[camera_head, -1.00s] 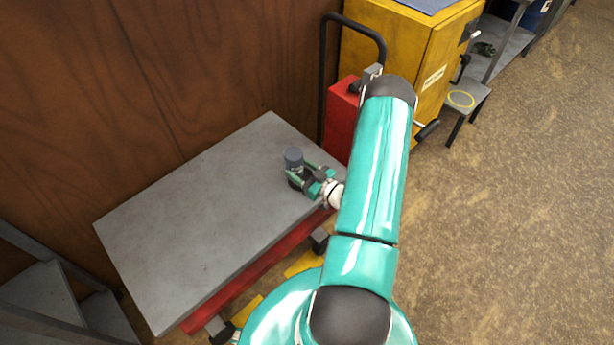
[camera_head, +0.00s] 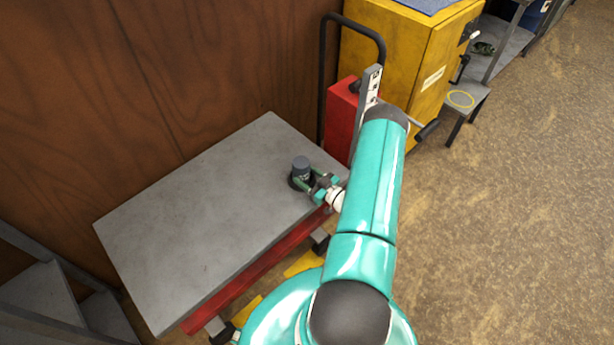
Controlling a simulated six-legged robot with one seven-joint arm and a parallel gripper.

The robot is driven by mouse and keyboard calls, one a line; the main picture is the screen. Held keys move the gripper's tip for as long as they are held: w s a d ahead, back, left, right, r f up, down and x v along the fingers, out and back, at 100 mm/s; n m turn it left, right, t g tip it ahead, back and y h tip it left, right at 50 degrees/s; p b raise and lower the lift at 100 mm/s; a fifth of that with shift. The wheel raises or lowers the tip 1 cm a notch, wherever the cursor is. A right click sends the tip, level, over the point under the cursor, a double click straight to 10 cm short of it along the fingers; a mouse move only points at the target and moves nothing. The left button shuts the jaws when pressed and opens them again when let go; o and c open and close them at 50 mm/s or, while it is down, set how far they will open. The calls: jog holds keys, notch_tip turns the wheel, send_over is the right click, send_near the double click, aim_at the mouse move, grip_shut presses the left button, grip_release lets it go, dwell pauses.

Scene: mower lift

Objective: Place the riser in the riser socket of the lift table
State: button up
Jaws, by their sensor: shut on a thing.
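The riser (camera_head: 300,164) is a small dark grey-blue cylinder. It stands upright at the right end of the lift table (camera_head: 190,225), a grey flat top on a red frame. My gripper (camera_head: 303,184) is shut on the riser from its lower right side, low over the tabletop. A dark round ring shows around the riser's foot; I cannot tell whether it is the socket or how deep the riser sits in it.
A red box (camera_head: 343,118) with a black push handle (camera_head: 323,60) stands at the table's far end. Behind it is a yellow cabinet (camera_head: 405,45). A brown wooden wall (camera_head: 150,80) runs along the table's back. A small stool (camera_head: 465,98) stands right; open floor (camera_head: 520,220) lies beyond.

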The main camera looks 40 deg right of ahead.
jog(key=o, duration=1.2)
jog(key=shift+r, duration=0.2)
jog(key=s+d, duration=0.1)
jog(key=s, duration=1.1)
jog(key=shift+d, duration=0.25)
